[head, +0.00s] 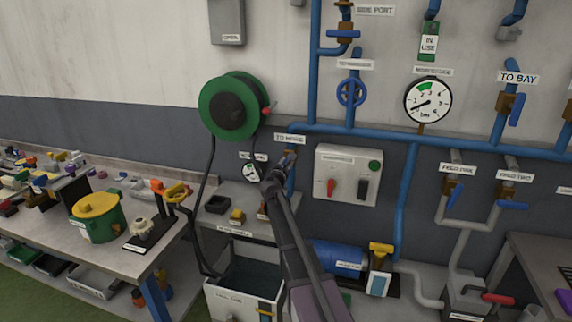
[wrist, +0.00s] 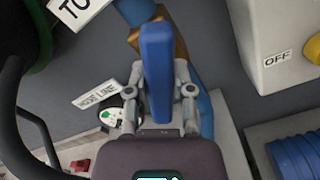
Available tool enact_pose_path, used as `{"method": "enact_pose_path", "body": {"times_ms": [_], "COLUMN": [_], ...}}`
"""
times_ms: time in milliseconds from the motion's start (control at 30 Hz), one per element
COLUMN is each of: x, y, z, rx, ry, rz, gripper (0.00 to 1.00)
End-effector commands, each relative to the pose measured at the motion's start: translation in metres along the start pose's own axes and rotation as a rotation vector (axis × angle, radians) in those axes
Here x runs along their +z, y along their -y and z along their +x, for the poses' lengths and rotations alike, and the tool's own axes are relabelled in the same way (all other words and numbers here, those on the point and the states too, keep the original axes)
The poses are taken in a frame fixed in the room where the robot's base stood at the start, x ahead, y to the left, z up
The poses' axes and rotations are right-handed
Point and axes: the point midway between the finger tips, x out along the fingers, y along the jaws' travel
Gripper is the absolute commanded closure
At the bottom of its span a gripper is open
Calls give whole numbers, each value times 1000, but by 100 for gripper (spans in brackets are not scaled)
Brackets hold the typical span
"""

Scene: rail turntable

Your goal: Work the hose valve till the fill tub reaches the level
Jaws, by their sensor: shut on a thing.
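My gripper (head: 284,166) is at the brass valve with the "TO H..." tag, on a blue pipe left of the control box. In the wrist view my gripper (wrist: 160,88) is shut on the valve's blue lever (wrist: 157,48). The lever runs upright in that picture, with the brass body (wrist: 172,32) behind it. The white fill tub (head: 228,306) stands below, at the bottom of the head view. Its inside is dark, and I cannot read the level. The black hose (head: 204,170) runs from the green reel (head: 212,107) down to the tub.
A small hose line gauge (head: 251,173) is left of the valve. A large pressure gauge (head: 428,100) and other blue-handled valves are on the wall. The control box (head: 347,174) and blue pump (head: 336,258) are to the right. A cluttered workbench (head: 150,258) is at left.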

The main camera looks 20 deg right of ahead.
Motion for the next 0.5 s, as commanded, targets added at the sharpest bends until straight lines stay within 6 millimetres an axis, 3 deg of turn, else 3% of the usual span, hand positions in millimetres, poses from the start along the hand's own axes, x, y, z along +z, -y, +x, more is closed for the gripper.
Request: {"method": "enact_pose_path", "body": {"times_ms": [500], "x": [-1], "y": [3], "z": [1], "rx": [1], "ry": [0], "rz": [488], "gripper": [100]}}
